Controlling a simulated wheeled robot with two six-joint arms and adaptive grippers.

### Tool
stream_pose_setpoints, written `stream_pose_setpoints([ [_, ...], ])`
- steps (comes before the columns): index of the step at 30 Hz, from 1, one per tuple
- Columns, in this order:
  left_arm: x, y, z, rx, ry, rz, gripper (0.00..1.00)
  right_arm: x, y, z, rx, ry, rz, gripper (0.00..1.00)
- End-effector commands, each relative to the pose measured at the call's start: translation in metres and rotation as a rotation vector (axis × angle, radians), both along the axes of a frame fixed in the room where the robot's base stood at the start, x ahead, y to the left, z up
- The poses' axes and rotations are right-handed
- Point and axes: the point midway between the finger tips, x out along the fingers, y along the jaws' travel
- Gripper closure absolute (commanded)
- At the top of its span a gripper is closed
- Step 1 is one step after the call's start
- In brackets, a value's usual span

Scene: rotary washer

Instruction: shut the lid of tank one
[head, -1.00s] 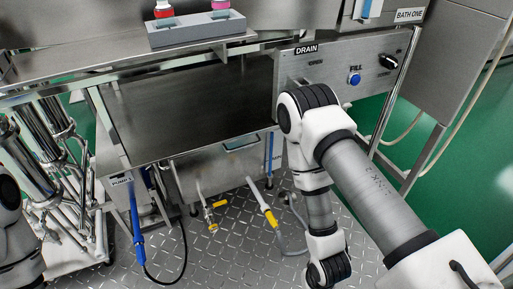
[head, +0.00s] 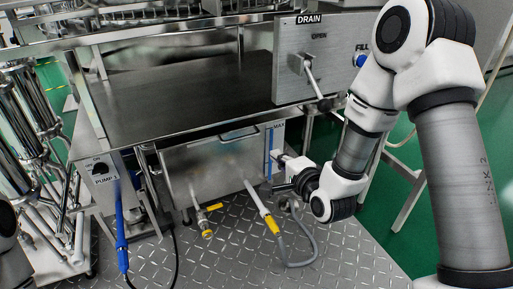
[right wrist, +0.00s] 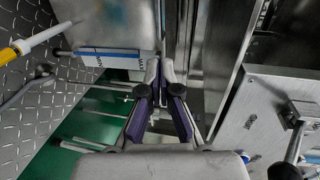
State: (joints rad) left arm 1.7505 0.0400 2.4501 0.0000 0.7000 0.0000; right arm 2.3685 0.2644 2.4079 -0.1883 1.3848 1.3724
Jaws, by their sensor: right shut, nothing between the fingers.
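A steel tank (head: 215,170) stands low under the bench, with a blue level strip (head: 270,150) marked MAX on its right front. A dark bar handle (head: 240,134) shows at its top edge. The lid's position is hard to tell under the bench, and no tank number is readable. My right gripper (head: 281,172) is shut and empty beside the tank's right front, close to the level strip. In the right wrist view its fingers (right wrist: 152,70) are together beside the strip's end (right wrist: 110,58); contact is unclear. Part of my left arm shows at the left edge; its gripper is hidden.
Above the tank is a dark bench top (head: 190,95). A drain panel (head: 320,55) with a lever (head: 313,77) hangs to its right. A yellow-handled valve (head: 208,215) and a grey hose (head: 305,250) lie in front. The PUMP 1 box (head: 102,180) stands left.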

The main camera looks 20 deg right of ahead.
Motion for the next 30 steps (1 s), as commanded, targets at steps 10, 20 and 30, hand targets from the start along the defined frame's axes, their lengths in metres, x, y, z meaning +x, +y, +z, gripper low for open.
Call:
stream_pose_setpoints([
  [10,0.000,0.000,-0.027,0.000,0.000,0.000,0.56,0.068,0.004,-0.018,-0.003,-0.001,0.001,1.00],
  [20,0.000,0.000,-0.051,0.000,0.000,0.001,0.56,0.123,0.006,-0.029,-0.002,0.003,0.000,1.00],
  [30,0.000,0.000,-0.051,0.000,-0.001,0.002,0.56,0.128,0.006,-0.027,-0.001,0.005,0.000,1.00],
])
